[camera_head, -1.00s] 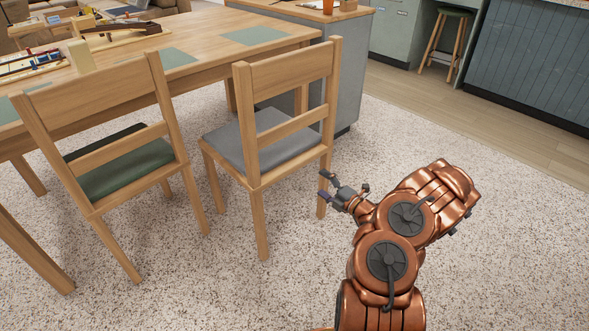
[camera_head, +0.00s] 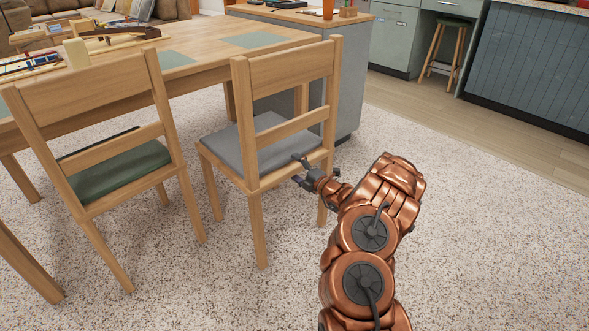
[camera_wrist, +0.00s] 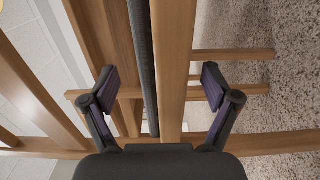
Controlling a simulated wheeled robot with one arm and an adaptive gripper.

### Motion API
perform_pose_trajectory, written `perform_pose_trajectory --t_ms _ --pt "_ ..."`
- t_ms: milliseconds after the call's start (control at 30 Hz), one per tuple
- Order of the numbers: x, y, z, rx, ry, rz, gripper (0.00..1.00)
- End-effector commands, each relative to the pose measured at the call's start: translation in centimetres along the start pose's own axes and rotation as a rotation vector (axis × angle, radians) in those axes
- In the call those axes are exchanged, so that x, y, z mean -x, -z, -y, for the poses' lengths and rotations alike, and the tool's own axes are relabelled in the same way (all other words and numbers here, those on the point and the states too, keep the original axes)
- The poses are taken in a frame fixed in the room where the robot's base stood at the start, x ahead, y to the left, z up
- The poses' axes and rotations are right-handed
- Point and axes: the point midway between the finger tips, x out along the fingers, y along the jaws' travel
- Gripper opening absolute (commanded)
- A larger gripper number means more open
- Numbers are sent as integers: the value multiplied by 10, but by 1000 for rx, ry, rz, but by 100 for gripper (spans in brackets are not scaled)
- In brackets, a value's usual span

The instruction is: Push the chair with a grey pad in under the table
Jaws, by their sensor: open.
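The chair with a grey pad (camera_head: 262,142) stands upright on the carpet beside the table (camera_head: 205,72), its back towards me. Its wooden frame and the edge of its pad (camera_wrist: 143,65) run through the wrist view between my fingers. My gripper (camera_head: 298,169) is at the back of the chair's seat, near its right rear leg. It also shows in the wrist view (camera_wrist: 160,85), with its two fingers spread apart on either side of the chair's seat edge. I cannot tell whether it touches the chair.
A chair with a green pad (camera_head: 122,176) stands to the left. A grey cabinet (camera_head: 345,85) stands behind the grey-pad chair. Green placemats (camera_head: 247,40) and wooden models lie on the table. The carpet (camera_head: 480,220) on the right is clear. A stool (camera_head: 447,48) stands far back.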

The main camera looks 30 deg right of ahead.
Motion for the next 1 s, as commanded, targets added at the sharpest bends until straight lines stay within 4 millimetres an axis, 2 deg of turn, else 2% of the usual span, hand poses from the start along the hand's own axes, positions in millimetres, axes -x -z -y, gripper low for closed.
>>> perform_pose_trajectory --t_ms 200,533,1000 --pt "-18 0 0 2 -2 0 88" --pt "-21 0 -1 1 -2 0 88" --pt "-21 0 -1 1 -2 0 40"
